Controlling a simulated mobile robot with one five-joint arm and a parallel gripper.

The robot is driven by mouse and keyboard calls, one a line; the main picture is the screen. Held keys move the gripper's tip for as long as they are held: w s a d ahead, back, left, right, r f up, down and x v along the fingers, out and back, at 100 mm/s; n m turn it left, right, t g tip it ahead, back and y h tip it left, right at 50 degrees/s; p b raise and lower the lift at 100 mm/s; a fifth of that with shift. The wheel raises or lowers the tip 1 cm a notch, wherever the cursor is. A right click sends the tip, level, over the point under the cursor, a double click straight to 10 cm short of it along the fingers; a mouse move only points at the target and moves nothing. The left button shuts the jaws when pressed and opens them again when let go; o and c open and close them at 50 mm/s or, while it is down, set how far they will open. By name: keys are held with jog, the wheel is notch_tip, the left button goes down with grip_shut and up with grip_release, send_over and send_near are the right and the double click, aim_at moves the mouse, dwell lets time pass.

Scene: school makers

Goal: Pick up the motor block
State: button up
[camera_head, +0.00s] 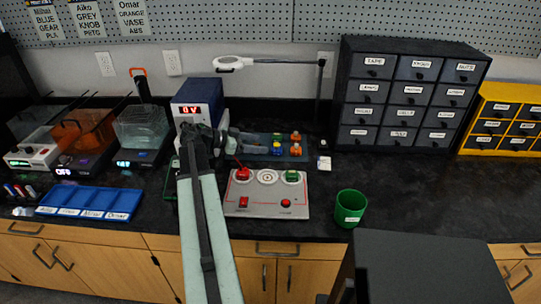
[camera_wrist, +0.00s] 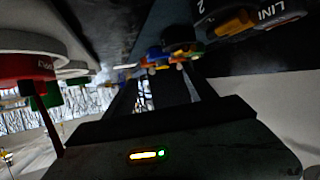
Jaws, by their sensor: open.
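My gripper (camera_head: 228,138) is in front of the blue power supply, near the left end of a dark slate mat. In the wrist view its two dark fingers (camera_wrist: 160,95) stand apart with nothing visible between them. Small colored blocks (camera_head: 296,150) in orange, yellow, green and blue sit on the mat (camera_head: 262,156). Similar colored pieces (camera_wrist: 175,52) show beyond the fingertips in the wrist view. I cannot tell which piece is the motor block. My arm hides part of the bench around the gripper.
A grey control panel (camera_head: 266,204) with red and green knobs is in front of the mat. A green cup (camera_head: 350,208) stands to its right. The blue power supply (camera_head: 198,92) is behind my gripper. A dark drawer cabinet (camera_head: 338,100) stands right. The bench right of the cup is clear.

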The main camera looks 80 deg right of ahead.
aim_at(274, 146)
jog(key=b+x, duration=0.1)
jog(key=x, duration=0.1)
jog(key=b+x, duration=0.1)
jog(key=x, duration=0.1)
jog(key=b+x, duration=0.1)
jog(key=x, duration=0.2)
jog(key=shift+f, duration=0.3)
jog(key=shift+s+d, duration=0.1)
jog(key=shift+s, duration=0.15)
jog(key=shift+r, duration=0.1)
grip_shut()
notch_tip(274, 146, up, 10)
jog(key=p, duration=1)
